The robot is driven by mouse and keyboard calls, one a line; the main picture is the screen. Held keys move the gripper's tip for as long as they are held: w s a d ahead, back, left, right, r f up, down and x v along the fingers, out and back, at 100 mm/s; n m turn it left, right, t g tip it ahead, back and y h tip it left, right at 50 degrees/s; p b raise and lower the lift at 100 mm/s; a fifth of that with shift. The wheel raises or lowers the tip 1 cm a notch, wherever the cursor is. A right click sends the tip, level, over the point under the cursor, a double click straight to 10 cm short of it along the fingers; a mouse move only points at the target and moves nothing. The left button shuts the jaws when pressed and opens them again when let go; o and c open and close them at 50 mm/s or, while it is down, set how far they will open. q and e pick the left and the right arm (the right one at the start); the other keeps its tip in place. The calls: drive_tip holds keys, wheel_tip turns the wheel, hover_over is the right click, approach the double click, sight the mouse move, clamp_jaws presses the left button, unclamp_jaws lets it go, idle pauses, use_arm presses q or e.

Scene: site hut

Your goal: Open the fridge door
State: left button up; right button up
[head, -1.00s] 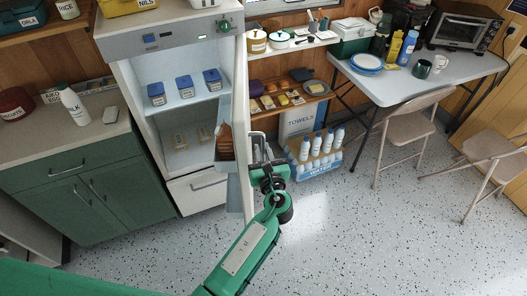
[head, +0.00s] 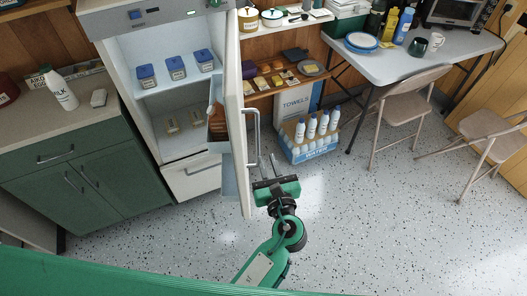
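The fridge (head: 128,63) stands left of centre with its inside showing. Its white door (head: 235,120) is swung wide open and seen nearly edge-on. The door's long bar handle (head: 257,128) is on the face turned to the right. My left gripper (head: 268,165) is just below and right of the handle's lower end. Its two fingers are apart with nothing seen between them, and it looks clear of the handle. My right gripper is not in view.
Blue-lidded tubs (head: 147,76) stand on the fridge shelf. A crate of water bottles (head: 312,150) sits on the floor right of the door, near a folding chair (head: 408,108). A green cabinet (head: 85,175) is at left. The speckled floor in front is clear.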

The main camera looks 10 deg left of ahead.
use_arm(q)
drive_tip(key=shift+s+d, duration=0.2)
drive_tip(key=shift+s, duration=0.4)
